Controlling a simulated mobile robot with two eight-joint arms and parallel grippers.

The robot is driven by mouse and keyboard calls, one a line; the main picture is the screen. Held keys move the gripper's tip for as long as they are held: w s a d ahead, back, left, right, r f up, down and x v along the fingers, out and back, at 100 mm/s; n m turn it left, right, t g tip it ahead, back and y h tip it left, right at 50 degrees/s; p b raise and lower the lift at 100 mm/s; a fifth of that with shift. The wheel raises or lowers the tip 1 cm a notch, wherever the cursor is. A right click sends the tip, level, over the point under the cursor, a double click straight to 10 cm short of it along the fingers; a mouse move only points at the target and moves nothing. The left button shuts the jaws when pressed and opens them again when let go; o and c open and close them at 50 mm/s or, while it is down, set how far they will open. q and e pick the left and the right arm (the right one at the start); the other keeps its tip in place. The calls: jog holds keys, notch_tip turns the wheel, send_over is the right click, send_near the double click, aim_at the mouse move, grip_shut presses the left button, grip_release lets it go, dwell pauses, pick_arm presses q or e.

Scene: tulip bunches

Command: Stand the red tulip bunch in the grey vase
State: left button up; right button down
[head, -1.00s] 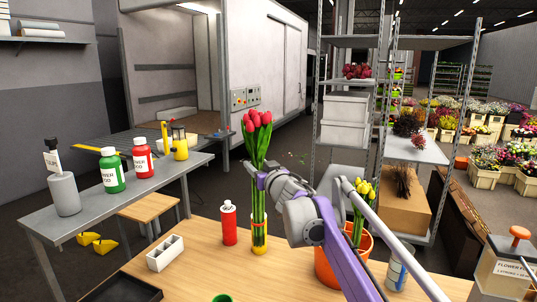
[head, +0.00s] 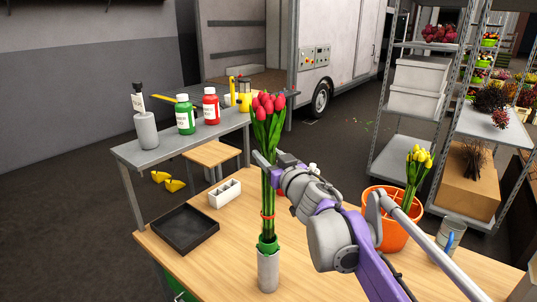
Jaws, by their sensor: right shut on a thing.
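The red tulip bunch (head: 268,118) stands upright in my right gripper (head: 266,170), which is shut around its green stems. A red band (head: 267,216) circles the lower stems. The grey vase (head: 268,272) stands on the wooden table directly below the bunch in the picture. My left gripper is not in view.
On the wooden table (head: 215,257) are a black tray (head: 186,230), a white divided holder (head: 225,193) and an orange pot (head: 392,236) near yellow tulips (head: 418,162). A red item is mostly hidden behind my right arm. A grey side table (head: 170,150) holds bottles.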

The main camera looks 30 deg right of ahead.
jog(key=shift+f+b, duration=0.15)
jog(key=shift+b, duration=0.2)
jog(key=b, duration=0.5)
send_over(271, 229)
jog(key=w, duration=0.2)
notch_tip(271, 229, down, 8)
notch_tip(271, 229, down, 11)
jog(key=b, duration=0.6)
jog(key=shift+s+f, duration=0.1)
jog(key=shift+s, duration=0.05)
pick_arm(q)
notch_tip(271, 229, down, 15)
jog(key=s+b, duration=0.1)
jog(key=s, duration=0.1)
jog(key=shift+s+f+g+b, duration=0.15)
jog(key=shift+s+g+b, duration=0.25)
pick_arm(e)
jog(key=shift+f, duration=1.25)
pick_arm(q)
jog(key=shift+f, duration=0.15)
pick_arm(e)
jog(key=shift+f, duration=0.25)
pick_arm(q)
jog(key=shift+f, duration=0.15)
pick_arm(e)
jog(key=shift+f, duration=0.4)
grip_release()
